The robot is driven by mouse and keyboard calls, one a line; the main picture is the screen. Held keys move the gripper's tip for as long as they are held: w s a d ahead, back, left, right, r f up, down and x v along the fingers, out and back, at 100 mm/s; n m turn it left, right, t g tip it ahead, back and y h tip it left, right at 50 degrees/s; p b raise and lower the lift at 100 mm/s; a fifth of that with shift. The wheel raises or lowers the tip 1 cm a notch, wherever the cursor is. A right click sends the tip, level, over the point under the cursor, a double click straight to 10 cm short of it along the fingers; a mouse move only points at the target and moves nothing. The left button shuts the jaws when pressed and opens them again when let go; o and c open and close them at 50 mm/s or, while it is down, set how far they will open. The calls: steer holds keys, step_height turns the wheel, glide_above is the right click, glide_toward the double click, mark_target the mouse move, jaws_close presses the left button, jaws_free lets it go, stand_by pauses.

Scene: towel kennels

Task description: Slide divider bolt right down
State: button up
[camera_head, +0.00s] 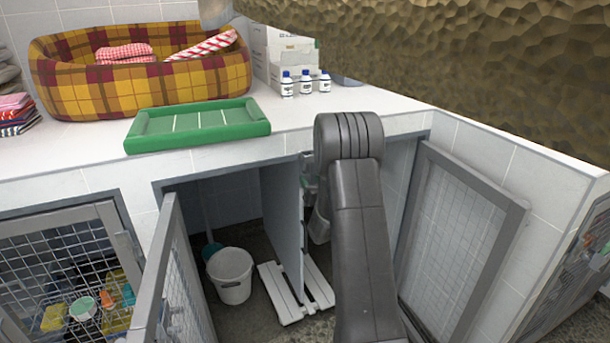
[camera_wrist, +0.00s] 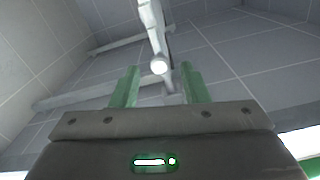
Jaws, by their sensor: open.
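The divider (camera_head: 283,220) is a grey upright panel inside the open kennel, seen nearly edge-on. My arm reaches in just right of it and hides much of its right side. In the wrist view my gripper (camera_wrist: 159,84) has its two green fingers apart. A pale rod with a round white end (camera_wrist: 158,66) shows between and slightly beyond the fingertips; it looks like the divider bolt. The fingers are on either side of its end, and I cannot tell whether they touch it. In the head view the bolt cannot be made out clearly.
Mesh doors stand open at left (camera_head: 178,285) and right (camera_head: 465,245) of the kennel. A white bucket (camera_head: 231,275) and white slatted boards (camera_head: 283,295) are on the floor left of my arm. The counter above holds a green tray (camera_head: 198,124), small bottles (camera_head: 305,84) and a plaid bed (camera_head: 140,75).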

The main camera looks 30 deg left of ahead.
mark_target(308, 178)
steer(key=shift+x, duration=2.75)
steer(key=shift+c, duration=0.4)
steer(key=shift+f, duration=0.1)
jaws_close()
